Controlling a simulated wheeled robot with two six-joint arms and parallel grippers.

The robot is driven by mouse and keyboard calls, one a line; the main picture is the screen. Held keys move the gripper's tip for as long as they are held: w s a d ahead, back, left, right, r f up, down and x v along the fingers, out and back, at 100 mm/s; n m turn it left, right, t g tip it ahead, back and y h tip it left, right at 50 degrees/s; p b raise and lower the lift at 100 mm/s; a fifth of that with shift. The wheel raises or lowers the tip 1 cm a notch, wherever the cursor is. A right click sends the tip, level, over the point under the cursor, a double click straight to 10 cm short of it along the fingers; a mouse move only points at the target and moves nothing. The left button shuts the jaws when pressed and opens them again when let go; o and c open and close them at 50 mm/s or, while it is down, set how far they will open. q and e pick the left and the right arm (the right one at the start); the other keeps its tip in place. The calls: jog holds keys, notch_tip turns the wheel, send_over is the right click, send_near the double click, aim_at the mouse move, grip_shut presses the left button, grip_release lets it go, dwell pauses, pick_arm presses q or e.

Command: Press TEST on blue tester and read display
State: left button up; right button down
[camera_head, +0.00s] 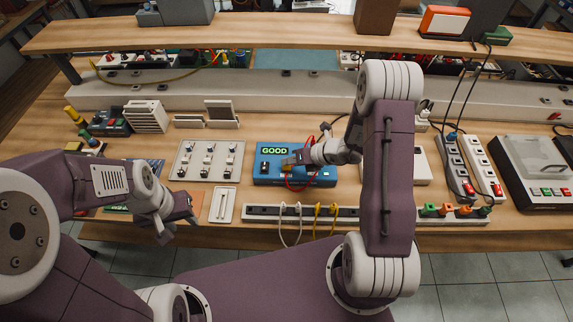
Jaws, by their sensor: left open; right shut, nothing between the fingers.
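The blue tester (265,179) lies on the workbench near the middle of the view. Its lit green display (275,150) reads "GOOD". My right gripper (290,163) is shut and empty, with its fingertips over the tester's top face just below the display. I cannot tell whether the fingertips touch a button. The gripper and wrist hide part of the tester's face. A red cable lies around the gripper and tester. My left gripper (178,222) is open and empty near the bench's front edge, left of the tester.
A panel with several switches (207,160) lies left of the tester. A long socket strip (262,213) with white and yellow cables runs along the front edge. Power strips (482,168) and a grey device (532,170) stand at right. A raised shelf (290,35) crosses the back.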

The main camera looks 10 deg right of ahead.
aim_at(289, 168)
jog(key=shift+r, duration=0.2)
notch_tip(289, 168, up, 5)
jog(key=p, duration=0.4)
jog(key=shift+r, duration=0.1)
dwell(0.8)
